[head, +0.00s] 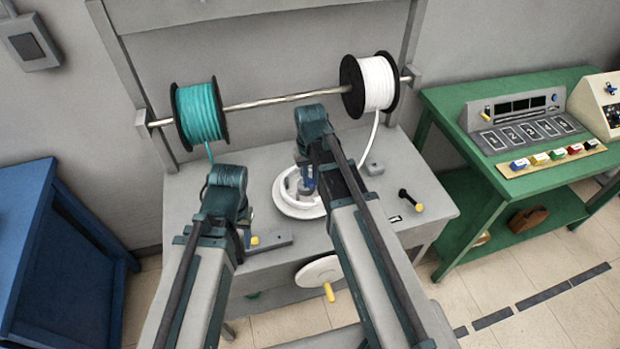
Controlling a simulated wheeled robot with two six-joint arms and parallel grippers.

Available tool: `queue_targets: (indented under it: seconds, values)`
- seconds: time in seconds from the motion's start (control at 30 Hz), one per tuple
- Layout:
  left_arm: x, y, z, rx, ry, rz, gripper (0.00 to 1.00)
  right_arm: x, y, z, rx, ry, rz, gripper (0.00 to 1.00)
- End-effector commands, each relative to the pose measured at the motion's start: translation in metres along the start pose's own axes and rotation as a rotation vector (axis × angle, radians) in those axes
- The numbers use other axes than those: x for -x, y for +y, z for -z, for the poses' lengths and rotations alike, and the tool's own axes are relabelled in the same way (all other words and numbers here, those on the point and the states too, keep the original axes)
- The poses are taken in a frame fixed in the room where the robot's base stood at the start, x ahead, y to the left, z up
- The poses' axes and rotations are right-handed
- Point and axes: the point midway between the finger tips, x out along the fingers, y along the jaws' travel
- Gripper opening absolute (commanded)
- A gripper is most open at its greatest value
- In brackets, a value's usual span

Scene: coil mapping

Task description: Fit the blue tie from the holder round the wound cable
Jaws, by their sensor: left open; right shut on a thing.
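The white wound cable (290,186) lies in a ring on the round white winder (300,209) at the middle of the grey bench. My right gripper (307,183) is over the winder, shut on a small blue piece that looks like the blue tie; its fingers and arm hide most of it. I cannot tell whether the tie touches the cable. My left gripper (241,216) is open, low over the bench to the left of the winder, mostly hidden by its own arm. A grey block (276,240) with a yellow part (254,240) is beside it; I cannot tell whether this is the holder.
A teal spool (201,115) and a white spool (372,84) hang on a rod (282,101) behind; white cable runs down from the latter. A black lever with a yellow tip (409,200) stands on the right. A hand wheel (318,271) is at the front. A green table (460,130) stands right.

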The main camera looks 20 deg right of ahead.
Motion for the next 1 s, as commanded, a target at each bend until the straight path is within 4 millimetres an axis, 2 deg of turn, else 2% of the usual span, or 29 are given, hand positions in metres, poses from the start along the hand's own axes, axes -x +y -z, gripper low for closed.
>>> queue_targets:
  seconds: [0.47,0.67,1.0]
  values:
    - [-0.003,0.0,0.0,0.0,0.0,0.0,0.5,-0.003,0.0,0.0,-0.049,0.0,0.0,0.0]
    - [-0.015,0.001,0.001,0.001,0.0,0.0,0.5,-0.015,0.0,0.0,-0.049,0.0,0.0,0.0]
    - [-0.047,0.004,0.003,0.001,0.0,0.0,0.5,-0.047,0.0,0.0,-0.048,0.0,0.0,0.0]
